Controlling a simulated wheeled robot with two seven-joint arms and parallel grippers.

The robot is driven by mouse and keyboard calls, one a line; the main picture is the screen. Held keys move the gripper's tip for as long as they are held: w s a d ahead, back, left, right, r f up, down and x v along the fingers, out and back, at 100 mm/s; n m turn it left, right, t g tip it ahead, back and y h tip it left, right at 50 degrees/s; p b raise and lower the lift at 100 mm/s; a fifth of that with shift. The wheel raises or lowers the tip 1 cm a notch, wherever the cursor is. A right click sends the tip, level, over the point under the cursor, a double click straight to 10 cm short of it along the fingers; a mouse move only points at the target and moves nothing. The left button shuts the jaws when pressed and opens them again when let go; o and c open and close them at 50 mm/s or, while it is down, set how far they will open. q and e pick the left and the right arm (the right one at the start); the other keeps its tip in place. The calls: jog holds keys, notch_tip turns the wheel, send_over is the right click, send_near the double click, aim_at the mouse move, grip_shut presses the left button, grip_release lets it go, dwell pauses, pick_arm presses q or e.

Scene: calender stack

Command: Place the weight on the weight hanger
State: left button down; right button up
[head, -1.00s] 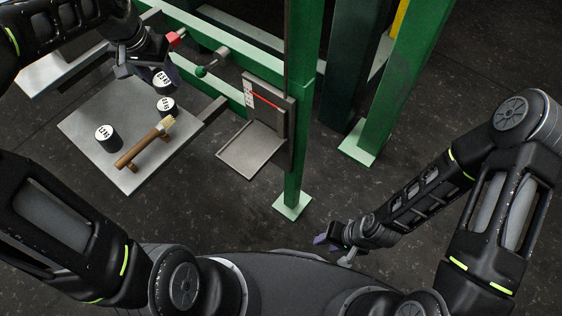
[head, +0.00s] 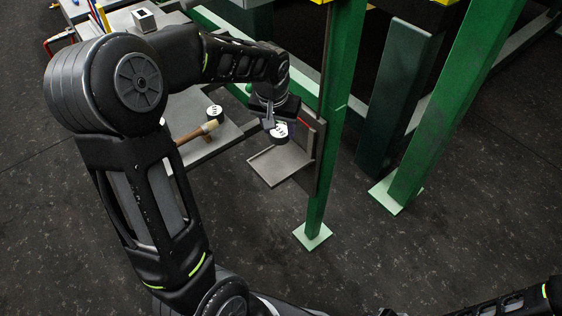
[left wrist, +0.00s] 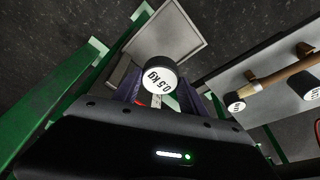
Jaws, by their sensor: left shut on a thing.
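The weight (head: 279,133) is a short dark cylinder with a white top. In the left wrist view its label reads 0.5 KG (left wrist: 158,76). My left gripper (head: 273,117) is shut on it. The weight hanger is a grey metal tray (head: 270,167) with an upright back plate on the green frame; the tray also shows in the left wrist view (left wrist: 187,28). In the head view the held weight overlaps the tray's back part, near the back plate. I cannot tell whether it touches the tray. My right gripper is not clearly seen; its arm shows at the bottom right.
A green post (head: 330,150) stands close right of the tray. Floor in front is clear.

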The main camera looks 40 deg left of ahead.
pick_arm(q)
jog(key=shift+f+b, duration=0.6)
jog(key=shift+f, duration=2.5)
jog(key=shift+f+b, duration=0.4)
jog(key=shift+f, duration=1.45)
jog(key=shift+f, duration=0.2)
jog(key=c, duration=0.6)
grip_release()
jog(key=shift+c, duration=0.2)
